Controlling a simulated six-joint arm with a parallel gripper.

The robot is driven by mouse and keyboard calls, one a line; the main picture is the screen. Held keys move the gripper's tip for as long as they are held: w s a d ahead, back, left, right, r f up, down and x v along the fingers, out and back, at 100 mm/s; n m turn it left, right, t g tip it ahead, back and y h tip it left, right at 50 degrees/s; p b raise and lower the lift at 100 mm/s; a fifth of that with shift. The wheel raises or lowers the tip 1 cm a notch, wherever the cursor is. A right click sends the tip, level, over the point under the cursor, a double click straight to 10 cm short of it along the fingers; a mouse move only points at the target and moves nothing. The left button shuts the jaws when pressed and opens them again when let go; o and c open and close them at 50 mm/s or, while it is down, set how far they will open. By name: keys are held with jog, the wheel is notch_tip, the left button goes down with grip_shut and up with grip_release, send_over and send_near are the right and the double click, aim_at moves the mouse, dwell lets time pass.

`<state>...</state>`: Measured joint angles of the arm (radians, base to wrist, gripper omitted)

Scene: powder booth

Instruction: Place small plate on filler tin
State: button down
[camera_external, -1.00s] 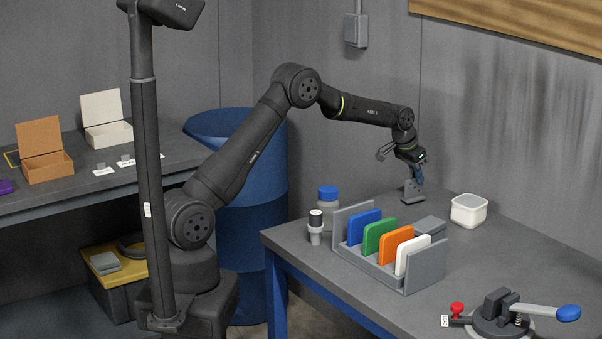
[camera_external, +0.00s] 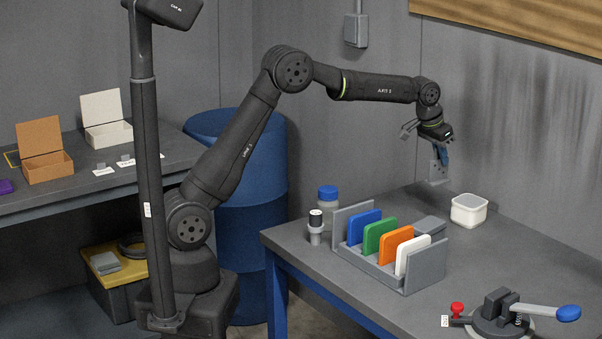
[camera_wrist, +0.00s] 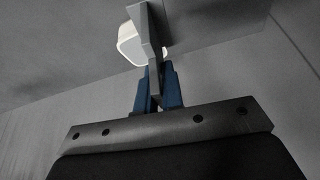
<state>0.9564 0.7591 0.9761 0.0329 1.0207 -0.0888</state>
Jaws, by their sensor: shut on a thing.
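My gripper (camera_external: 441,154) is above the far part of the grey bench, its blue fingers pointing down and shut on a small grey plate (camera_external: 438,174). The plate looks bent, with a foot at its lower end, and hangs clear of the bench. In the wrist view, the blue fingers (camera_wrist: 158,88) pinch the plate (camera_wrist: 148,28). In the wrist view, the plate partly hides the tin (camera_wrist: 128,42).
A grey rack (camera_external: 384,275) holds blue, green, orange and white panels left of the tin. A clamp fixture (camera_external: 500,315) with a blue-ended handle sits at the front right.

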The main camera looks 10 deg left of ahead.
jog(key=s+d+r+n, duration=0.1)
jog(key=s+d+r, duration=0.4)
jog(key=s+d, duration=0.25)
jog(key=shift+w+a+f, duration=0.2)
jog(key=shift+w+f, duration=1.5)
jog(key=shift+f, duration=0.1)
jog(key=shift+w+a+f, duration=0.25)
jog(key=shift+w+f, duration=1.5)
jog(key=shift+f, duration=0.1)
jog(key=shift+w+a+f, duration=0.2)
jog(key=shift+w+f, duration=1.5)
jog(key=shift+f, duration=0.1)
jog(key=c, duration=1.6)
grip_release()
jog(key=shift+f, duration=0.15)
jog(key=shift+o, duration=0.2)
jog(key=v, duration=1.2)
jog(key=shift+s, duration=0.2)
